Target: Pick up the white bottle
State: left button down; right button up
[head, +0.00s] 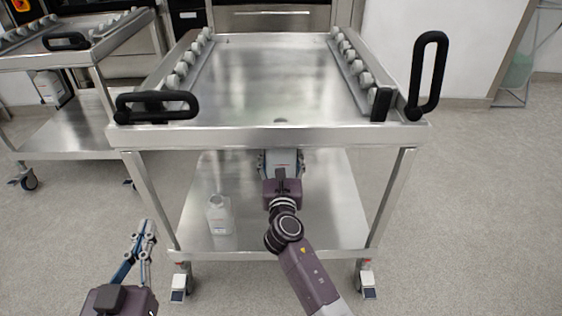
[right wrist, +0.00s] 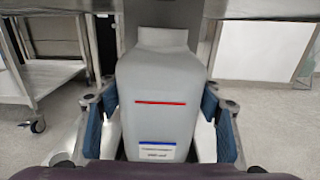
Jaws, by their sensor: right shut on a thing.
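A large white bottle (right wrist: 158,85) with a red line and a blue-edged label fills the middle of the right wrist view. My right gripper (head: 281,160) is shut on it, with one blue-padded finger on each side. In the head view the held bottle shows only in part, under the front edge of the cart's top. A second white bottle (head: 220,214) stands upright on the lower shelf (head: 330,205), left of my right arm. My left gripper (head: 144,232) is open and empty, in front of the cart's left front leg.
The steel cart's top (head: 280,80) overhangs my right gripper. Black handles (head: 157,106) and (head: 428,75) stick out at its front corners. The floor at right is clear.

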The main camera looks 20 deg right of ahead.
jog(key=shift+r, duration=0.2)
